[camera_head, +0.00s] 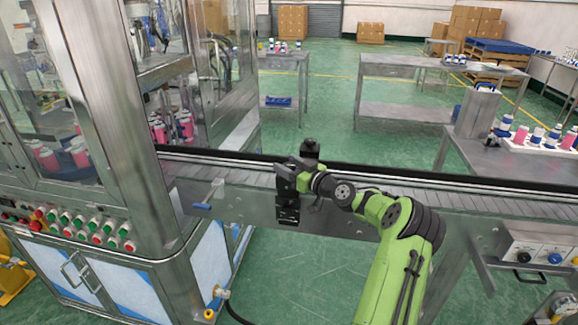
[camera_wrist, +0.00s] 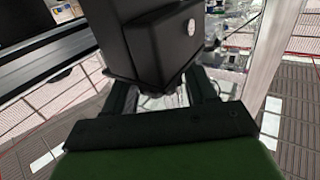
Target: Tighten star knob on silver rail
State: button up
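The silver conveyor rail (camera_head: 240,200) runs across the middle of the head view, with a slatted belt behind its front plate. My gripper (camera_head: 288,207) is at the front of this rail, held by my green arm. In the wrist view my gripper's two fingers (camera_wrist: 164,97) stand well apart, with a light gap between them. A black block (camera_wrist: 150,45) fills the view ahead and hides the fingertips. A small dark block (camera_head: 310,149) shows just behind my gripper in the head view. I cannot make out the star knob in either view.
A glass-walled machine with a button panel (camera_head: 75,226) stands at the left. A control box with knobs (camera_head: 535,250) is at the right. Steel tables stand behind the conveyor; the green floor in front is mostly clear.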

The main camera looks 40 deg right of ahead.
jog(key=c, duration=0.7)
jog(key=shift+o, duration=0.2)
